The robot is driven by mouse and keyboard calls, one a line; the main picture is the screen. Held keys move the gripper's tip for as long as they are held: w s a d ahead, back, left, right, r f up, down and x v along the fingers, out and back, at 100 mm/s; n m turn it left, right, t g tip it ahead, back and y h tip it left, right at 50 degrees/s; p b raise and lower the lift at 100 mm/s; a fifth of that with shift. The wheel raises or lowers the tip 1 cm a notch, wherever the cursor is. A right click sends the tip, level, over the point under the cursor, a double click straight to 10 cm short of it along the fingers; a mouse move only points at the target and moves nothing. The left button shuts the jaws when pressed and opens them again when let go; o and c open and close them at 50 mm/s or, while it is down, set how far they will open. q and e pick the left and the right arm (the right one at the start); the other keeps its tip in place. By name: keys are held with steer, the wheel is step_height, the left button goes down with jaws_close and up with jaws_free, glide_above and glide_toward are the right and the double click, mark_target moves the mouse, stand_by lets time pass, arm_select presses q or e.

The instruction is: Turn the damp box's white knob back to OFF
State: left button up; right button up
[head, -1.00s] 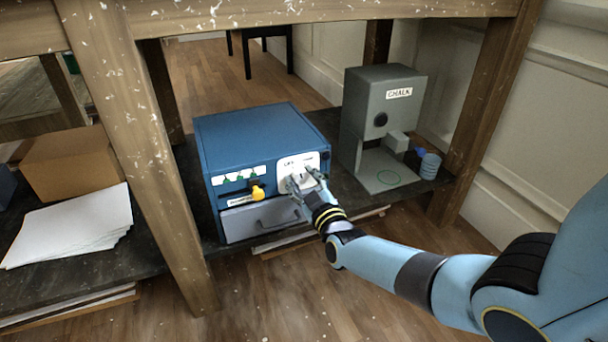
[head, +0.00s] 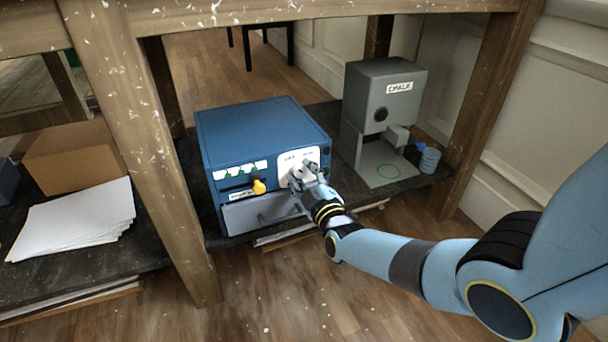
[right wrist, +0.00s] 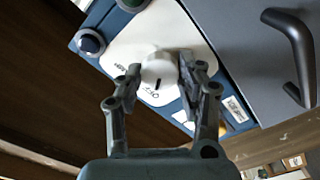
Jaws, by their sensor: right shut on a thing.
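The damp box (head: 262,135) is a blue cabinet on the dark shelf, with a white dial plate (right wrist: 120,45) on its front. Its white knob (right wrist: 158,66) shows in the right wrist view, with a dark pointer mark and small printed words around it on the plate. My right gripper (head: 302,174) is at the plate, its two fingers on either side of the knob and shut on it. In the head view the fingers hide most of the knob. My left gripper is not in view.
A yellow knob (head: 259,186) and a grey drawer with a handle are on the box's front. A grey chalk machine (head: 383,105) stands to the right. A thick wooden leg (head: 140,140), white papers (head: 72,220) and a cardboard box (head: 75,158) are to the left.

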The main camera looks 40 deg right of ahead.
steer(key=shift+f, duration=0.1)
steer(key=o, duration=1.1)
steer(key=shift+o, duration=0.2)
steer(key=shift+s, duration=0.15)
steer(key=v, duration=1.2)
steer(key=shift+a, duration=0.1)
